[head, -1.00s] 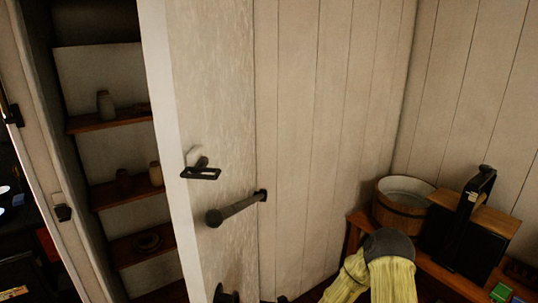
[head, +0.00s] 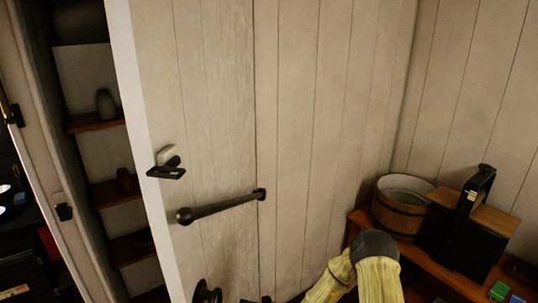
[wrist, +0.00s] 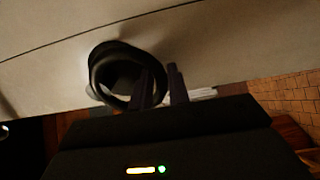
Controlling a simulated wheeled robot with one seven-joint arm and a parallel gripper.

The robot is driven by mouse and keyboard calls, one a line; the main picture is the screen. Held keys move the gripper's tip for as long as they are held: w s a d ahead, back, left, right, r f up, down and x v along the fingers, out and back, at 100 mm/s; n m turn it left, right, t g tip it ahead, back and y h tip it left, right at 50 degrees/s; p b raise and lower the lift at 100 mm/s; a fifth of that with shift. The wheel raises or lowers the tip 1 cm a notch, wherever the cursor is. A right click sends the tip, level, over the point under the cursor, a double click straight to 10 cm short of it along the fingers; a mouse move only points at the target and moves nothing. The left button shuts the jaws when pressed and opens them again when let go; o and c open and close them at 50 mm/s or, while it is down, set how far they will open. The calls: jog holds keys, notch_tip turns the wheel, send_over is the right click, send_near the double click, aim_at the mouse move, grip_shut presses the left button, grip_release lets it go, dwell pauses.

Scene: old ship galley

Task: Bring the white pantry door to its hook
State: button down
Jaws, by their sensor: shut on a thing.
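The white pantry door (head: 205,120) stands partly open in the head view, its free edge at left in front of the pantry shelves. It carries a black latch-like fitting (head: 166,168), a long dark bar with a rounded end (head: 220,207) and a black ring pull (head: 207,292) low down. In the wrist view the ring (wrist: 108,68) is against the pale door (wrist: 220,50). My gripper (wrist: 161,72) is shut on the ring pull, partly hiding its right side. A small black fitting (head: 64,212) sits on the left frame; I cannot tell whether it is the hook.
Pantry shelves (head: 100,122) with small jars lie behind the door's free edge. At right a low wooden bench (head: 415,255) carries a wooden tub (head: 400,208) and a dark box (head: 462,238). Plank walls stand behind.

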jog(key=shift+m+t, duration=0.6)
jog(key=shift+f+p+x, duration=0.2)
jog(key=shift+x, duration=1.05)
jog(key=shift+f+p+x, duration=0.2)
jog(key=shift+x, duration=1.1)
jog(key=shift+s+a, duration=0.1)
jog(key=shift+s, duration=0.1)
jog(key=shift+m+t+h, duration=0.4)
jog(key=shift+t, duration=0.3)
jog(key=shift+s+p+x, duration=0.2)
jog(key=shift+p+x, duration=0.25)
jog(key=shift+x, duration=2.1)
jog(key=shift+m+t+h, duration=0.3)
jog(key=shift+m+t, duration=0.2)
jog(key=shift+t, duration=0.3)
jog(key=shift+s+p+x, duration=0.1)
jog(key=shift+p+x, duration=0.1)
jog(key=shift+x, duration=1.15)
jog(key=shift+s+p+x, duration=0.15)
jog(key=shift+x, duration=1.15)
jog(key=shift+a+r, duration=0.1)
jog(key=shift+a, duration=0.1)
